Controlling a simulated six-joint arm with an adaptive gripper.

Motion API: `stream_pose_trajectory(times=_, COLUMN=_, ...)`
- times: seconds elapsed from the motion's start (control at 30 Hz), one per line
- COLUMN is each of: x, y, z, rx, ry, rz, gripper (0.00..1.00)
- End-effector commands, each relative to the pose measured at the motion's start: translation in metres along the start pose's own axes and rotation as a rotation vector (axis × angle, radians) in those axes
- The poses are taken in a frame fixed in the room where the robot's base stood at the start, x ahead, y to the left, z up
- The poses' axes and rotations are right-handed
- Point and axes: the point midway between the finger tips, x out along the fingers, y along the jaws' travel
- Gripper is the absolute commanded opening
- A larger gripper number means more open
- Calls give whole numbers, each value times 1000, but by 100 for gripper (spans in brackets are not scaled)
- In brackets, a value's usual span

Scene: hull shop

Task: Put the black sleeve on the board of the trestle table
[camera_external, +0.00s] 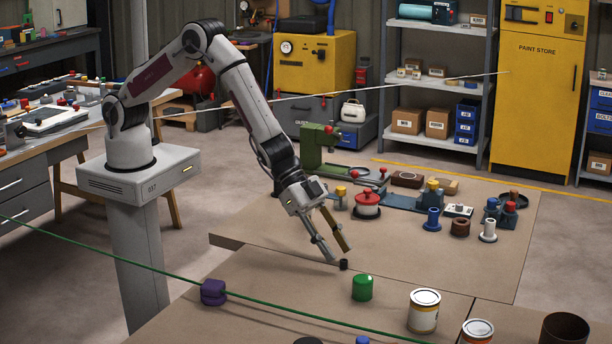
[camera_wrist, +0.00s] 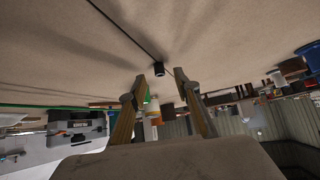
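A small black sleeve (camera_external: 343,264) stands upright at the seam between two brown boards; I cannot tell which one bears it. My gripper (camera_external: 338,254) reaches down to it with its fingers apart, the tips just above and beside it. In the wrist view the sleeve (camera_wrist: 158,69) shows near the gap between the open fingertips (camera_wrist: 160,76), with nothing visibly held. The near brown board (camera_external: 250,275) and the far brown board (camera_external: 270,235) both show. I cannot tell which is the trestle table's.
A green cylinder (camera_external: 362,288), a purple block (camera_external: 213,292) and white tins (camera_external: 424,311) stand on the near board. A green line (camera_external: 120,262) crosses in front. A red-topped spool (camera_external: 367,204), a blue part (camera_external: 432,219) and other hardware crowd the far board.

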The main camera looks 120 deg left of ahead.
Motion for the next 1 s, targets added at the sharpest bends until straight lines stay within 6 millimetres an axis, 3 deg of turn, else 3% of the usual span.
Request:
stream_pose_trajectory(times=0.3, x=25, y=0, z=0, rx=1, ry=0, rz=0, gripper=32)
stream_pose_trajectory(times=0.9, x=27, y=0, z=0, rx=1, ry=0, rz=0, gripper=32)
stream_pose_trajectory(times=1.0, x=27, y=0, z=0, rx=1, ry=0, rz=0, gripper=9)
